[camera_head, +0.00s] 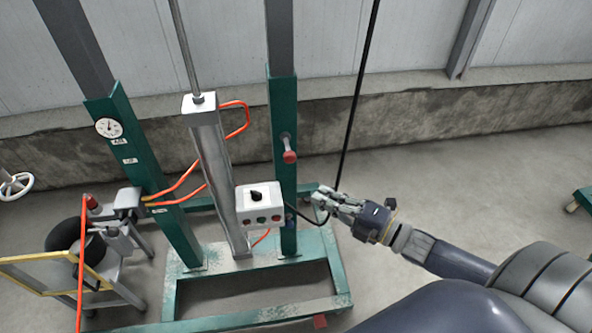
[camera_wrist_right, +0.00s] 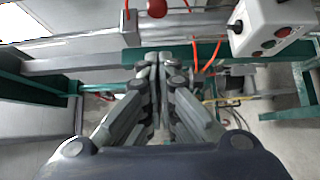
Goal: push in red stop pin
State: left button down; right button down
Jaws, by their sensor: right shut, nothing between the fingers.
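The red stop pin (camera_head: 289,155) sticks out from the front of the right green post (camera_head: 284,106). A round red knob, seemingly the same pin (camera_wrist_right: 156,8), shows at the top edge of the right wrist view. My right gripper (camera_head: 320,198) is below and to the right of the pin in the head view, just right of the post, and apart from the pin. Its fingers (camera_wrist_right: 154,64) are closed together with nothing between them. My left gripper is in neither view.
A white control box (camera_head: 260,206) with a black knob and buttons sits left of the right post; it shows in the wrist view (camera_wrist_right: 275,22). A black cable hangs by my right gripper. A steel cylinder (camera_head: 216,170) and orange hoses are further left.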

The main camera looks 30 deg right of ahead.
aim_at(293, 158)
jog(key=w+a+p, duration=0.2)
jog(key=w, duration=0.8)
jog(key=shift+w+a, duration=0.3)
jog(key=shift+w, duration=0.1)
jog(key=w+b, duration=0.1)
jog(key=w+d+b, duration=0.1)
jog(key=w, duration=0.1)
jog(key=w+b, duration=0.1)
jog(key=w, duration=0.1)
jog(key=shift+d+f+b, duration=0.15)
jog(key=shift+d+b, duration=0.1)
jog(key=shift+b, duration=0.1)
jog(key=shift+s+r, duration=0.1)
jog(key=shift+r, duration=0.1)
jog(key=shift+f, duration=0.1)
